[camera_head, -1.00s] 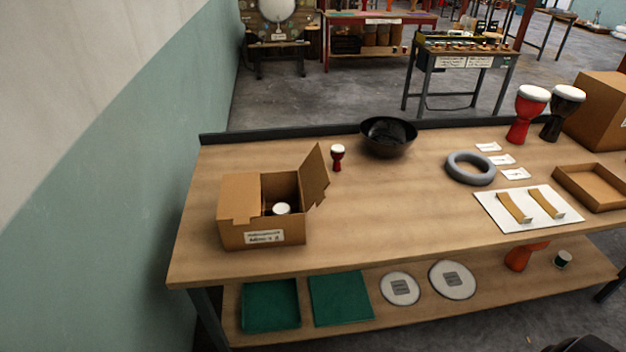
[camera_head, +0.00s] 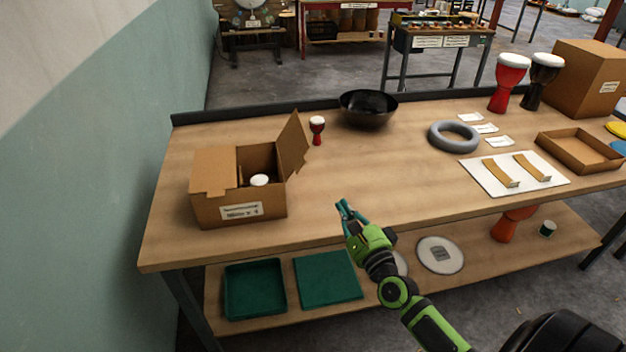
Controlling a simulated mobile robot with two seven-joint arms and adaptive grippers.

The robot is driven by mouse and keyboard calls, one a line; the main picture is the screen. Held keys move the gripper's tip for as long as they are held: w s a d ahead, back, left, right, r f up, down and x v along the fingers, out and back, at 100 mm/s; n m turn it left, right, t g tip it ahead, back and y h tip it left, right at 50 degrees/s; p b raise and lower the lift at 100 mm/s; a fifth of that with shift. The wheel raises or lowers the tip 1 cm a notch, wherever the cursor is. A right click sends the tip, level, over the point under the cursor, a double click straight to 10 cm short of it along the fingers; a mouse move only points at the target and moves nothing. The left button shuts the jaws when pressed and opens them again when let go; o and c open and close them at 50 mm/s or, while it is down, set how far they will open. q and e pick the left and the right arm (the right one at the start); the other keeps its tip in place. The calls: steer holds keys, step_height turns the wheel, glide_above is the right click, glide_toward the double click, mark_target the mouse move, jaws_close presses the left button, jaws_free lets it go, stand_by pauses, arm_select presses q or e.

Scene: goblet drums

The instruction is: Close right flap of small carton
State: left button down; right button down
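The small carton (camera_head: 238,208) stands at the left of the workbench, with a label on its front. Its left part is covered by a flap (camera_head: 213,170) lying flat. Its right flap (camera_head: 294,145) stands up, leaning outward to the right. The right half is open and shows a white-topped thing (camera_head: 259,180) inside. My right gripper (camera_head: 342,205), with teal fingers on a green arm, is over the bench's front edge, right of the carton and apart from it. Its fingers look close together, and I cannot tell whether they are shut. My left gripper is not in view.
A small red drum (camera_head: 317,130) stands just behind and right of the raised flap. A black bowl (camera_head: 368,108) and a grey ring (camera_head: 453,136) stand farther right. The bench top (camera_head: 345,175) between carton and white board (camera_head: 480,178) is clear.

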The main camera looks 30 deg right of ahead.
steer(key=w+a+r+p, duration=0.2)
steer(key=w+r+p, duration=0.2)
steer(key=w, duration=0.7)
steer(key=shift+a+r, duration=0.1)
steer(key=shift+r, duration=0.05)
steer(key=shift+a+r+n+p, duration=0.15)
steer(key=shift+n+p, duration=0.15)
steer(key=shift+p, duration=0.3)
steer(key=shift+a+r+n+p, duration=0.15)
steer(key=shift+r+n+p, duration=0.05)
steer(key=shift+n+p, duration=0.25)
